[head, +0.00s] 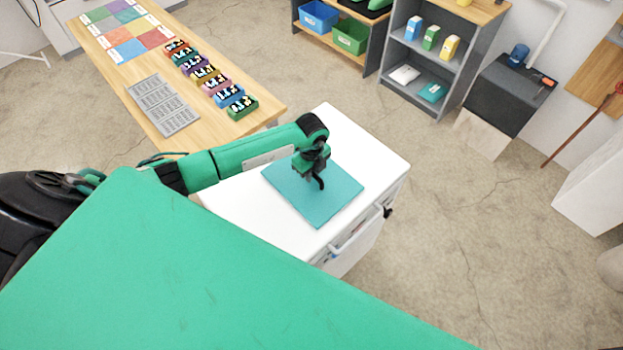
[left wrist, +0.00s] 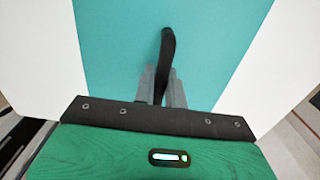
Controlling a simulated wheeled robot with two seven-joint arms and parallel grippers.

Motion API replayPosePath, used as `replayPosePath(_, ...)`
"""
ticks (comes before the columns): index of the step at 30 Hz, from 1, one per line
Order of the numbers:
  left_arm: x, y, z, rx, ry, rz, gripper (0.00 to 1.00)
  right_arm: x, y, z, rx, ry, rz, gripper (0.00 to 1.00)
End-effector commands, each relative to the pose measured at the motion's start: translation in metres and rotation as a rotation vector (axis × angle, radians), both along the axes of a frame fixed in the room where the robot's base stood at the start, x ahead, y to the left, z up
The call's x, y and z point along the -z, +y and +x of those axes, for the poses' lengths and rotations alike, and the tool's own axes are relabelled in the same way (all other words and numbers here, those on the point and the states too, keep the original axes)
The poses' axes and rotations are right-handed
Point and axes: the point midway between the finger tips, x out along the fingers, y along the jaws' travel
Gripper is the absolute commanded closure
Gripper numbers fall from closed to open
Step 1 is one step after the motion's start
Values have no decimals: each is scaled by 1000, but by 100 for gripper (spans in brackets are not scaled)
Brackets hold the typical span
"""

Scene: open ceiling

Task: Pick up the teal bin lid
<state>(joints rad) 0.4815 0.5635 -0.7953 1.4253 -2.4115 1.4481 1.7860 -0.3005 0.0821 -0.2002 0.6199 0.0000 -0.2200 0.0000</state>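The teal bin lid (head: 338,203) is a flat square panel at the white cabinet's top. It fills the middle of the left wrist view (left wrist: 110,50). A dark curved handle (left wrist: 167,45) stands up from it. My left gripper (head: 315,175) is over the middle of the lid. In the left wrist view its two grey fingers (left wrist: 161,88) are close together on either side of the handle, with no clear gap, and look shut on it. I cannot tell whether the lid is raised at all. My right gripper is not in view.
The white cabinet (head: 385,155) has a rail on its front side. A wooden table (head: 112,75) with small coloured bins stands at the upper left. Grey shelves (head: 400,85) and a dark box (head: 505,92) are at the back.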

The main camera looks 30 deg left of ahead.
Motion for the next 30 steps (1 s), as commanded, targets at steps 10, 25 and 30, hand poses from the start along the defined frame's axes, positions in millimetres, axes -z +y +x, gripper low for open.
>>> replayPosePath(10, -1, 0, 0, 0, -1, 0, 100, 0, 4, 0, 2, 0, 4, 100)
replayPosePath(25, -63, 0, 2, 3, -7, 0, 100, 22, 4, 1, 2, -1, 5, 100)
replayPosePath(30, -111, 0, 1, 1, -8, 1, 100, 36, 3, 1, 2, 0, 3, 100)
